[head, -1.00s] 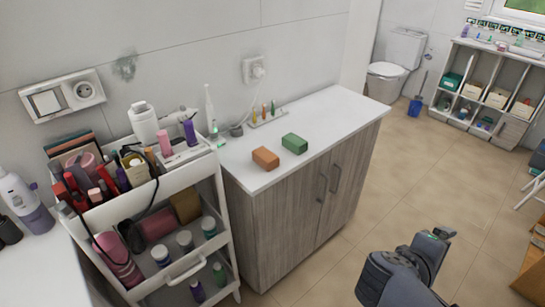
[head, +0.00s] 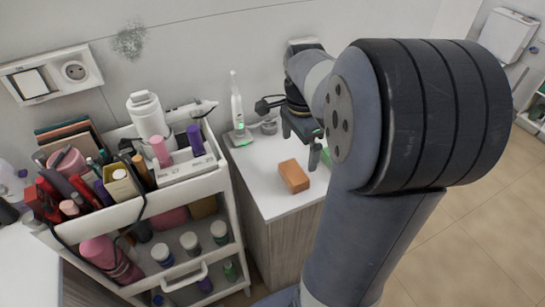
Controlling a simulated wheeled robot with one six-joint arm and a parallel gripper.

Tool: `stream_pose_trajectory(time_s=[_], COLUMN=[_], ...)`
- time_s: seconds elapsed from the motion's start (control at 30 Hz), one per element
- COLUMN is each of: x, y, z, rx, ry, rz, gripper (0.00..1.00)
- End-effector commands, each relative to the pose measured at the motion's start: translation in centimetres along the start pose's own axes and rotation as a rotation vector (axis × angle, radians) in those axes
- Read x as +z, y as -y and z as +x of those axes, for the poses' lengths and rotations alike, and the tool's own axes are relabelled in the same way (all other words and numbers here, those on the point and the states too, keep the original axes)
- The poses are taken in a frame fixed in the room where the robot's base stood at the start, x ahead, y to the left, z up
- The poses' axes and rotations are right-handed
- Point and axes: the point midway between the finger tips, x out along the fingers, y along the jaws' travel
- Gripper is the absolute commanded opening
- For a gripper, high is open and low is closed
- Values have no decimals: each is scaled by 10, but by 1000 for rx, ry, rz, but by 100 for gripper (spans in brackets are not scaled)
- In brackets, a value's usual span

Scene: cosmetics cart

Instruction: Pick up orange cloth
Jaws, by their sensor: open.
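The orange cloth (head: 294,176) is a small folded block lying on the white top of the wooden cabinet, near its front left part. My gripper (head: 301,143) is open and empty. It points down over the cabinet top, just behind and above the orange cloth in the picture, apart from it. A green block (head: 326,157) lies to the right of the orange cloth, mostly hidden behind my arm.
A cart (head: 150,208) full of cosmetics stands left of the cabinet (head: 250,169). An electric toothbrush (head: 237,108) stands at the cabinet's back left. My arm hides the cabinet's right side. Bare floor (head: 466,232) lies to the right.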

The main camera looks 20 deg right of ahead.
Motion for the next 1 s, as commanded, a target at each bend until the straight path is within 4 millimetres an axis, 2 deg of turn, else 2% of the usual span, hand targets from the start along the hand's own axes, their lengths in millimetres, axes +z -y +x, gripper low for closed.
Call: stream_pose_trajectory(time_s=[0.3, 0.57, 0.8, 1.0], x=[1, 1, 0, 0], y=[3, 4, 8, 8], z=[43, 64, 98, 108], rx=[0, 0, 1, -3], ry=[16, 15, 15, 13], rz=[23, 21, 20, 20], gripper=[100, 100, 100, 100])
